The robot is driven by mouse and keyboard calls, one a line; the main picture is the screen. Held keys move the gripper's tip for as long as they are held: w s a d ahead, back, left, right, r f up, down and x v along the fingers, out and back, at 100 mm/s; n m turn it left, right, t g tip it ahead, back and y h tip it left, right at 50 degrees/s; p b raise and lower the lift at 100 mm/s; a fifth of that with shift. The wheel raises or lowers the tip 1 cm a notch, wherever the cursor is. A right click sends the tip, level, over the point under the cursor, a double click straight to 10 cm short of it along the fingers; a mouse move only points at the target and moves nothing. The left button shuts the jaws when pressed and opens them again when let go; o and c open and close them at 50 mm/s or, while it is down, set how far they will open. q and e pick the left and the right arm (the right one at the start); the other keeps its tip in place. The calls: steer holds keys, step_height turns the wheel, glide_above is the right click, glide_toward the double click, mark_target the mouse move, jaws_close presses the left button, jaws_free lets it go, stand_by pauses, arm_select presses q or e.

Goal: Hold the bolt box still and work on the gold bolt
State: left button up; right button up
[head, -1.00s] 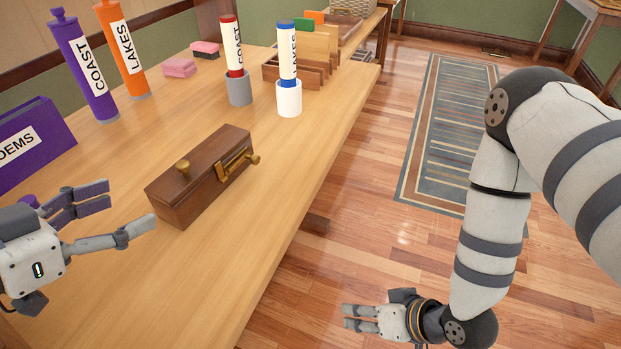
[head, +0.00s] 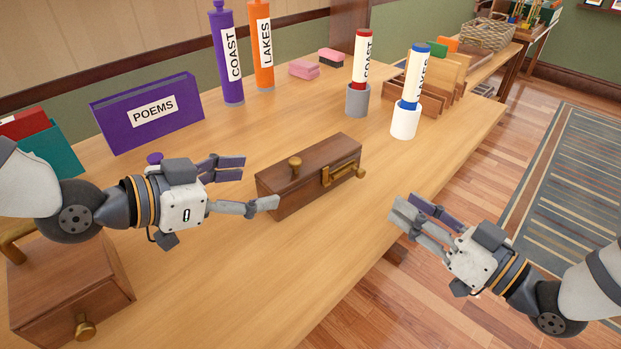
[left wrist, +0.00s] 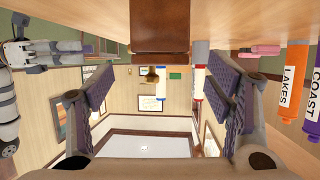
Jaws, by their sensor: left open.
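The bolt box (head: 290,193), brown wood, sits on the table with a brass knob (head: 295,162) on its lid. The gold bolt (head: 343,174) runs along its right-hand long side, with round ends. My left gripper (head: 261,184) is open and empty at the box's left end, its lower fingertip at or very near the box. In the left wrist view the box (left wrist: 160,42) is at the top centre, between and beyond the fingers, with brass (left wrist: 151,75) below it. My right gripper (head: 402,205) looks open and empty, right of the box by the table edge, apart from the bolt.
A drawer box (head: 75,290) stands at the front left. Behind are a purple POEMS holder (head: 150,112), purple and orange tubes, and two capped tubes in a grey cup (head: 357,101) and white cup (head: 405,122). Table between the box and the cups is clear.

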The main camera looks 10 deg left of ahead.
mark_target(291, 178)
arm_select(q)
steer(key=x, duration=0.9)
steer(key=shift+r, duration=0.1)
steer(key=shift+c, duration=0.3)
